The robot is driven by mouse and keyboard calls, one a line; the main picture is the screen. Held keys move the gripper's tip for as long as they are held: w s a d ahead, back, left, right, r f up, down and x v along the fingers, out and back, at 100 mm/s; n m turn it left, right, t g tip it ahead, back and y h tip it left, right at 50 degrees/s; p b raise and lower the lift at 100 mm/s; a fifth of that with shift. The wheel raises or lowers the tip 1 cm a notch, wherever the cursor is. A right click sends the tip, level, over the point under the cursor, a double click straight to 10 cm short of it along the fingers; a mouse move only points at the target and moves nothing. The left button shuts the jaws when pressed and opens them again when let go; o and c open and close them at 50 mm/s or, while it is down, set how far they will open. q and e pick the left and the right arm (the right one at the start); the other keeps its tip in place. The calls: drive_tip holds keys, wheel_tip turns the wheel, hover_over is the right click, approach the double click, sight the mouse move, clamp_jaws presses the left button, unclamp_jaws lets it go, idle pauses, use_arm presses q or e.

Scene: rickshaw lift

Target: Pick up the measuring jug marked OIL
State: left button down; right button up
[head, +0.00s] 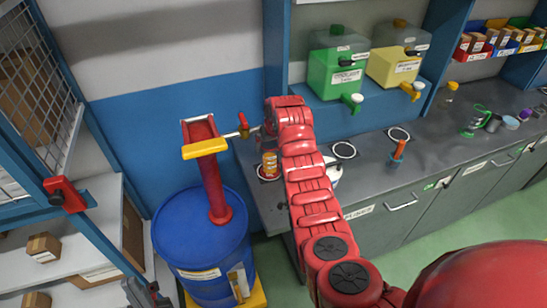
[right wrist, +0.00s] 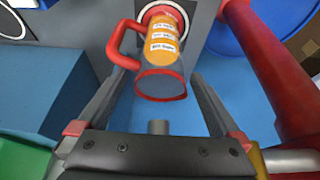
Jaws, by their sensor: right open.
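An orange-yellow jug with red rim and several white labels (head: 269,163) stands on a ringed mark at the counter's left end. It also shows in the right wrist view (right wrist: 165,45), with a red handle on its left; its label text is too small to read surely. My right gripper (right wrist: 162,78) is open, its two fingers spread on either side of the jug's near end, with no contact visible. In the head view the red right arm hides that gripper. My left gripper (head: 147,293) shows only as dark parts at the bottom left; its jaw state is unclear.
A blue drum (head: 200,240) with a red pump (head: 212,180) stands left of the jug, its spout reaching toward the counter. Green (head: 337,72) and yellow (head: 394,66) tanks sit on a blue shelf behind. A pale vessel (head: 333,172) is partly hidden behind my arm.

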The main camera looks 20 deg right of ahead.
drive_tip(key=shift+f, duration=0.1)
drive_tip(key=shift+c, duration=0.3)
clamp_jaws()
